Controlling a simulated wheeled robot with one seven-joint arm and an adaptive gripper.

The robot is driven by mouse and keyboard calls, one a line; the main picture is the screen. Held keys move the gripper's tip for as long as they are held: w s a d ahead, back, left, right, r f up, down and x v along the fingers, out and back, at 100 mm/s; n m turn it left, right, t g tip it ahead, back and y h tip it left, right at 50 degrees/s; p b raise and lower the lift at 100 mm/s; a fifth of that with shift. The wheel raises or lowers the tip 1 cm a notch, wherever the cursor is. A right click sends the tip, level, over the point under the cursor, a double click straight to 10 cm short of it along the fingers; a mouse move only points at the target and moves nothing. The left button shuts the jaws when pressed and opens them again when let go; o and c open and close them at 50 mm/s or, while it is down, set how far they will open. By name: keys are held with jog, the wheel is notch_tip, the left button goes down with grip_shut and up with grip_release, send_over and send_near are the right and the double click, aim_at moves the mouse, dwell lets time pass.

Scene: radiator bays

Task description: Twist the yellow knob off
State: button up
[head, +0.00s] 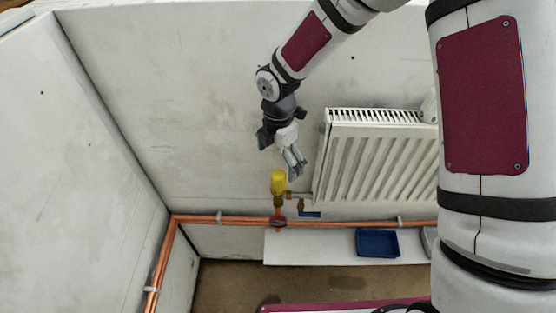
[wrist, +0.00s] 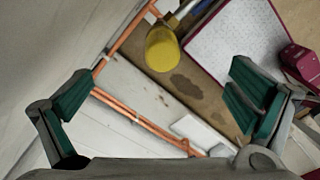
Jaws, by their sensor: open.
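The yellow knob (head: 278,182) sits upright on a brass valve on the copper pipe, left of the radiator, in the head view. It also shows in the wrist view (wrist: 162,48) at the upper middle, beyond and between the fingers. My gripper (head: 295,170) is above and a little right of the knob in the head view, pointing down. In the wrist view my gripper (wrist: 162,80) has its green-padded fingers wide apart with nothing between the pads. It does not appear to touch the knob.
A white radiator (head: 375,160) hangs close to the right of my gripper. Copper pipes (head: 345,221) run along the wall below the knob. A blue lever (head: 310,214) sticks out beside the valve. A blue tray (head: 377,243) lies on a white ledge (head: 320,247). The wall at left is bare.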

aim_at(279, 174)
jog(key=shift+c, duration=0.6)
jog(key=c, duration=0.4)
jog(key=shift+w+d+r+m+b, duration=0.1)
jog(key=shift+w+r+m+b, duration=0.1)
jog(key=shift+r+m+b, duration=0.15)
jog(key=c, duration=0.5)
jog(key=shift+o, duration=0.2)
notch_tip(279, 174, up, 6)
jog(key=m+b, duration=0.5)
jog(key=m, duration=0.3)
jog(key=shift+m, duration=0.25)
jog(key=f, duration=0.9)
jog(key=f+p, duration=0.1)
jog(key=f, duration=0.3)
jog(key=shift+s+f, duration=0.15)
jog(key=shift+s, duration=0.15)
